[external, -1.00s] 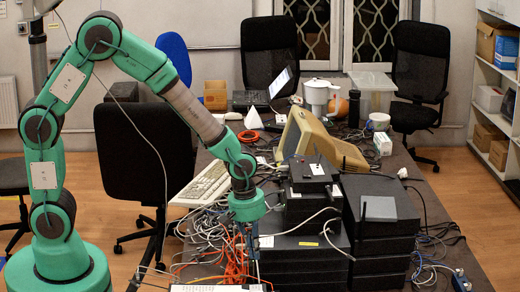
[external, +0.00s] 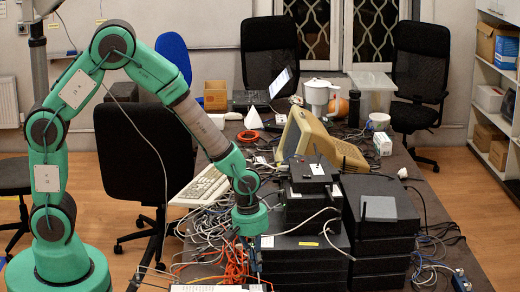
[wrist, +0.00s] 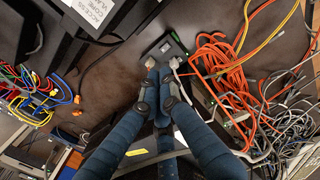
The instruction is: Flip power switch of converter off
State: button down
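A small dark box (wrist: 166,47), which looks like the converter, lies on the brown table in the upper middle of the wrist view. Pale plugs or cables show at its near edge, and its switch cannot be made out. My gripper (wrist: 161,76) points at this near edge, its blue-grey fingers converging and their tips close together. Whether they touch the box or each other is unclear. In the external view my green wrist is low over the cables, left of the stacked black units; the fingers and the box cannot be made out there.
Orange cables (wrist: 225,62) and a grey cable tangle (wrist: 290,120) lie right of the box. Black stacked units (external: 380,225) stand right of my arm. Red, yellow and blue cables (wrist: 38,95) lie at the left. Bare brown table shows left of the box.

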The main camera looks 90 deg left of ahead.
jog(key=f+b, duration=0.1)
jog(key=f, duration=0.2)
jog(key=w+f, duration=0.1)
jog(key=f, duration=0.3)
jog(key=f+b, duration=0.1)
jog(key=f, duration=0.2)
jog(key=shift+w+f+b, duration=0.15)
jog(key=shift+f+b, duration=0.1)
jog(key=shift+b, duration=0.1)
jog(key=shift+p, duration=0.35)
